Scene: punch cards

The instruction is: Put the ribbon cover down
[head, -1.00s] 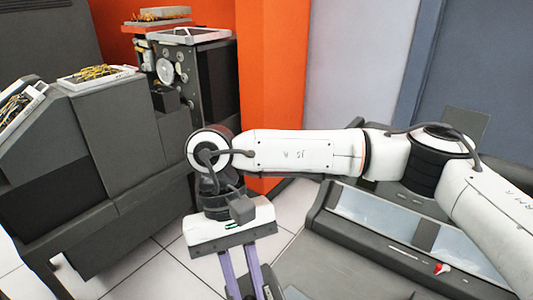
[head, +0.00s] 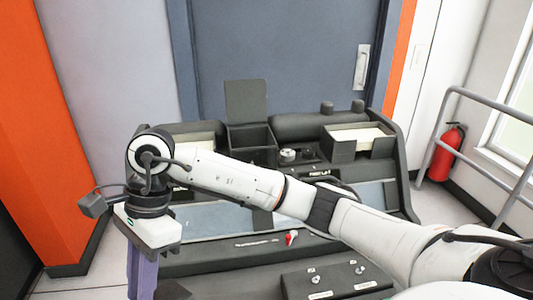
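A dark flat panel (head: 246,101) stands upright at the back of an open black box (head: 252,141) in the middle of the grey machine (head: 408,195). It looks like a raised cover, but I cannot tell for sure that it is the ribbon cover. My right arm reaches across from the right, and its gripper (head: 143,276) hangs at the lower left, in front of the machine's left side. Its purple fingers point down and run out of the picture. The fingertips and anything between them are hidden. My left gripper is not in view.
Two card trays with pale cards, left (head: 197,140) and right (head: 358,138), flank the box. A switch panel (head: 330,282) sits at the front. A red extinguisher (head: 441,153) and a grey railing (head: 484,171) stand at the right, an orange pillar (head: 50,150) at the left.

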